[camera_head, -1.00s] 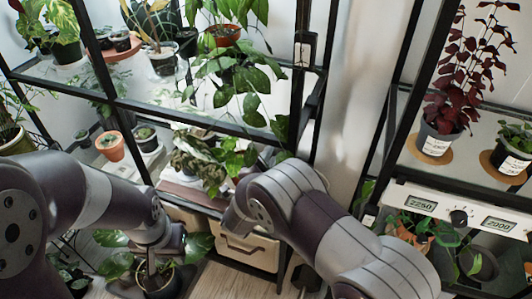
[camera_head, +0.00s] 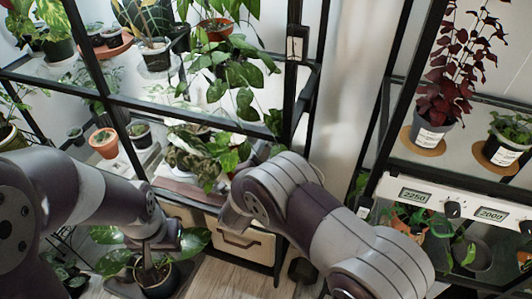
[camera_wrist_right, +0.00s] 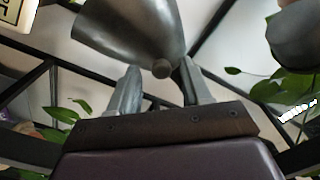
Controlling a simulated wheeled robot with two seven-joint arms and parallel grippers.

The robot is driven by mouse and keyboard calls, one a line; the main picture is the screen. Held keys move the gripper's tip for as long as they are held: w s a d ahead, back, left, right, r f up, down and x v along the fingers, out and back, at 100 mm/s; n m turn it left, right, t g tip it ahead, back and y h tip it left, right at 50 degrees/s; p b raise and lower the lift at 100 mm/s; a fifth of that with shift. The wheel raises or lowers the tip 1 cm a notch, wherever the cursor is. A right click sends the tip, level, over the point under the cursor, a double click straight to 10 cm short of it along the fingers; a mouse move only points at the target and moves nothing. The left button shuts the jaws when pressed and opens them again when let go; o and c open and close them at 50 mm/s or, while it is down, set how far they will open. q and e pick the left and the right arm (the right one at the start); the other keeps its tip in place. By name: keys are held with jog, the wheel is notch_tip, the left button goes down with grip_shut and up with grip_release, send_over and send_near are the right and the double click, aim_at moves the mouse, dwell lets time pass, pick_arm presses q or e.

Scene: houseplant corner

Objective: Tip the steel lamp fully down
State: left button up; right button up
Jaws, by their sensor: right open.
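The steel lamp's cone-shaped metal shade (camera_wrist_right: 125,28) fills the top middle of the right wrist view, with a small round knob at its lower end. My right gripper (camera_wrist_right: 160,88) is open, its two fingers apart just below the shade. The knob shows between the fingertips; I cannot tell whether they touch it. In the head view I cannot make out the lamp, and my right arm hides its gripper. My left gripper (camera_head: 158,250) points down over a potted leafy plant (camera_head: 158,280) at the lower left. Its fingers are too unclear to judge.
Black-framed glass shelves with potted plants stand at the left and right. A white controller strip (camera_head: 430,200) with displays edges the right shelf. A beige drawer (camera_head: 245,245) sits below the left shelf. A grey rounded object (camera_wrist_right: 300,38) is at the right wrist view's upper right.

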jog(key=p+v, duration=0.1)
jog(key=v, duration=1.1)
jog(key=shift+s, duration=0.35)
jog(key=shift+a, duration=0.2)
